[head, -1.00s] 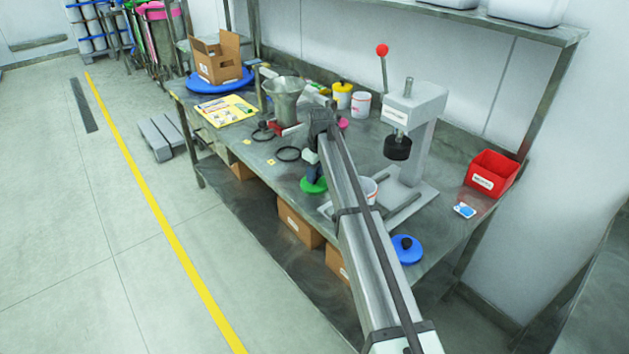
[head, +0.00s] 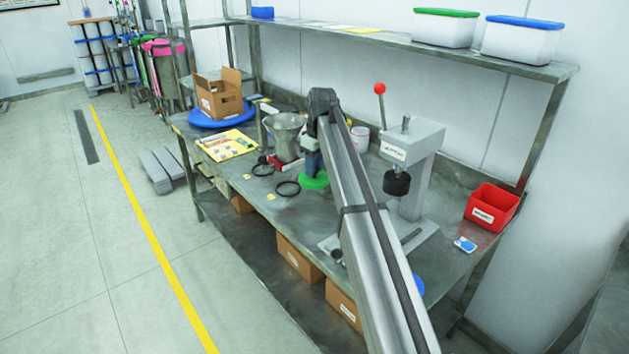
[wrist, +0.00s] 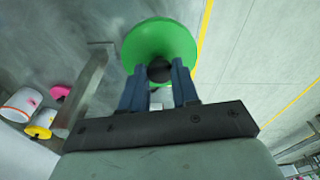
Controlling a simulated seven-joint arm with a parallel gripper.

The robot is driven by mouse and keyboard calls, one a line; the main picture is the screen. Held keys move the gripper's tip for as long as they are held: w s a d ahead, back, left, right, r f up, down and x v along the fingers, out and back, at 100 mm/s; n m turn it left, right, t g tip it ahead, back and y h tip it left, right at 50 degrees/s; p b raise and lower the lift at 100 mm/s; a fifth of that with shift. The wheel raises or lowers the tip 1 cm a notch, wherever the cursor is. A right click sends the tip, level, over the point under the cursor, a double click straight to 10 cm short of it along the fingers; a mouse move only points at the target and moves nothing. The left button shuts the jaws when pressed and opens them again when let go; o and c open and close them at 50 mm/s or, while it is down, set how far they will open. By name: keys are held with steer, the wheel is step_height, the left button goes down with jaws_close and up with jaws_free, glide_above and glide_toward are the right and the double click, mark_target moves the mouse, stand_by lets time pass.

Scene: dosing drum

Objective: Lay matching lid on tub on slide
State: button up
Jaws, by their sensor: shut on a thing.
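My gripper (head: 313,166) is shut on the black knob of the green lid (head: 314,181), over the middle of the bench. In the wrist view the fingers (wrist: 158,76) close on the knob from both sides, and the round green lid (wrist: 160,40) lies beyond them. How high the lid is above the bench is hard to tell. The slide (head: 410,240) sits under the grey press (head: 418,150). The tub on the slide is hidden behind my arm now. A blue lid (head: 418,286) shows only as a sliver beside my arm.
A red bin (head: 492,208) is at the right.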

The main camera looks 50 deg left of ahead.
steer(key=shift+r, duration=0.55)
steer(key=shift+d+r, duration=0.25)
steer(key=shift+d, duration=0.05)
steer(key=d+r, duration=0.1)
steer(key=d, duration=1.8)
steer(key=shift+w+f, duration=0.15)
steer(key=shift+f, duration=1.2)
steer(key=shift+w+f, duration=0.15)
steer(key=shift+f, duration=1.15)
steer(key=shift+f, duration=0.5)
steer(key=o, duration=1.1)
steer(key=shift+o, duration=0.4)
steer(key=o, duration=0.7)
